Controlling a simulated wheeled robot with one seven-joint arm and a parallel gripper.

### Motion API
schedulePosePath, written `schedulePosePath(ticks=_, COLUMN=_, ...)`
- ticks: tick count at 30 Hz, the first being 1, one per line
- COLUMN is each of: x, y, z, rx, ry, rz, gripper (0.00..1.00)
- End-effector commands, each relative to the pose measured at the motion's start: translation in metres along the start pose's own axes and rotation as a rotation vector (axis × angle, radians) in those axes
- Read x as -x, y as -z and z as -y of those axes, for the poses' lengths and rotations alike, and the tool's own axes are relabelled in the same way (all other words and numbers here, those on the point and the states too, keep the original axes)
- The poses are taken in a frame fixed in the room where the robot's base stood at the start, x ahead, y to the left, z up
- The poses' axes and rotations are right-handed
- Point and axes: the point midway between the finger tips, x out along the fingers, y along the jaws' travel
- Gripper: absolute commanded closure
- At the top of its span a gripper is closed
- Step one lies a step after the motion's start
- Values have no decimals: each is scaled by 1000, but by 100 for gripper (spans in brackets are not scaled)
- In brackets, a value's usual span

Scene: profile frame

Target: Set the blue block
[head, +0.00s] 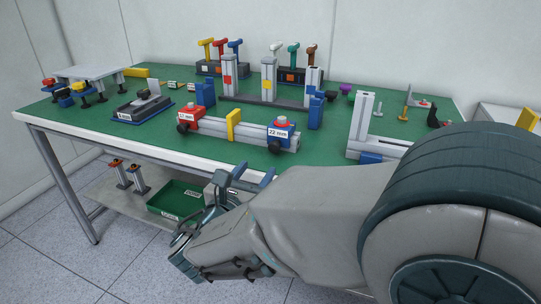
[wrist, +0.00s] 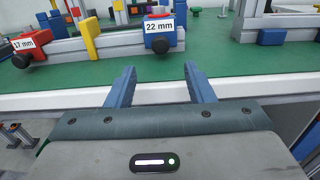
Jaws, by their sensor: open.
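A blue block (head: 281,132) labelled 22 mm, with a red top and a black knob, sits at the right part of a grey rail on the green bench. It also shows in the wrist view (wrist: 163,32), ahead of my gripper. Another blue block (head: 371,157) sits low at the foot of the grey profile frame at the right; it shows in the wrist view too (wrist: 271,37). My gripper (head: 254,172) is open and empty in front of the bench's front edge. In the wrist view its two blue fingers (wrist: 160,82) are spread, apart from both blocks.
A red block (head: 190,117) labelled 17 mm and a yellow plate (head: 234,124) share the rail (head: 250,137). Upright posts with blue pieces stand behind it. A green bin (head: 175,199) is on the lower shelf. The bench's front strip (wrist: 70,103) is clear.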

Motion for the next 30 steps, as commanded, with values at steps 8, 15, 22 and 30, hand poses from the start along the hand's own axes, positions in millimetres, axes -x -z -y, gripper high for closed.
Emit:
schedulePosePath(ticks=8, x=-60, y=3, z=1, rx=-2, ry=4, rz=0, gripper=52)
schedulePosePath(ticks=15, x=-89, y=1, z=1, rx=-2, ry=2, rz=-1, gripper=52)
schedulePosePath(ticks=22, x=-95, y=0, z=1, rx=0, ry=1, rz=-1, gripper=52)
schedulePosePath(ticks=30, x=-94, y=0, z=1, rx=-1, ry=1, rz=-1, gripper=85)
